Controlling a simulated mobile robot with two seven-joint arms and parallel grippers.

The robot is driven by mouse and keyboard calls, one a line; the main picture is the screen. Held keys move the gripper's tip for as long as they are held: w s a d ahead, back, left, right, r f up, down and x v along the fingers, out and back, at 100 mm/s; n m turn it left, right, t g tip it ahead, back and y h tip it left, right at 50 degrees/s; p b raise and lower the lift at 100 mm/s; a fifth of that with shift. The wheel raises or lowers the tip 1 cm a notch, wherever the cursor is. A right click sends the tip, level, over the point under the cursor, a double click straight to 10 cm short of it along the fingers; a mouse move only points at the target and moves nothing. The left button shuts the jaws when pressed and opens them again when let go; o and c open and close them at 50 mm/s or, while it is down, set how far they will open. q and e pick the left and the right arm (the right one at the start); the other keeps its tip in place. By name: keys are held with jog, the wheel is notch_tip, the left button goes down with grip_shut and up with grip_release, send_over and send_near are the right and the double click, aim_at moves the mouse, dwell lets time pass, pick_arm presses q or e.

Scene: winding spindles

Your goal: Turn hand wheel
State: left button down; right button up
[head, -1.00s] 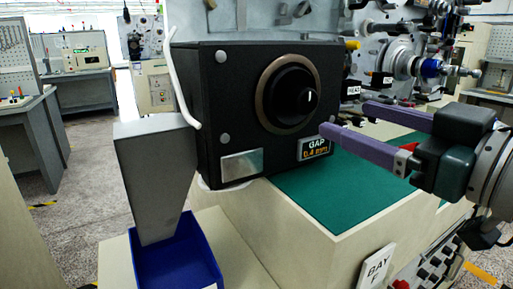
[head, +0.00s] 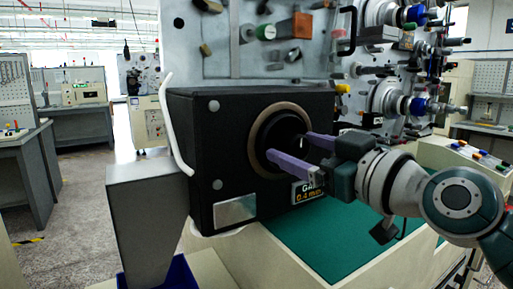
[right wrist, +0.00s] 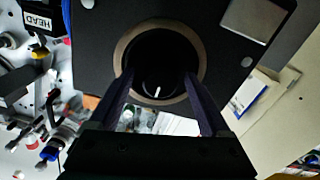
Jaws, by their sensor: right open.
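The hand wheel (head: 268,130) is a round black knob inside a tan ring on the front of a black box (head: 215,180). My right gripper (head: 288,152) is open, with its purple fingers in front of the wheel. In the right wrist view the wheel (right wrist: 163,55) shows between the two open fingers (right wrist: 161,85), with a white mark on its lower part. I cannot tell whether the fingers touch it. The fingers hide part of the wheel in the head view. My left gripper is not in view.
A grey chute (head: 147,215) stands at left above a blue bin (head: 170,275). A green mat (head: 310,235) lies below the box. A machine panel with spindles rises behind.

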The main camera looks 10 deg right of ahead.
grip_shut()
dwell(0.5)
jog(key=shift+m, duration=0.4)
jog(key=m, duration=0.4)
jog(key=shift+m, duration=0.3)
jog(key=m+p, duration=0.1)
jog(key=m, duration=0.4)
jog(key=m+p, duration=0.1)
jog(key=m, duration=0.5)
jog(key=shift+m, duration=0.4)
jog(key=m, duration=0.3)
jog(key=shift+r, duration=0.1)
jog(key=shift+m, duration=0.4)
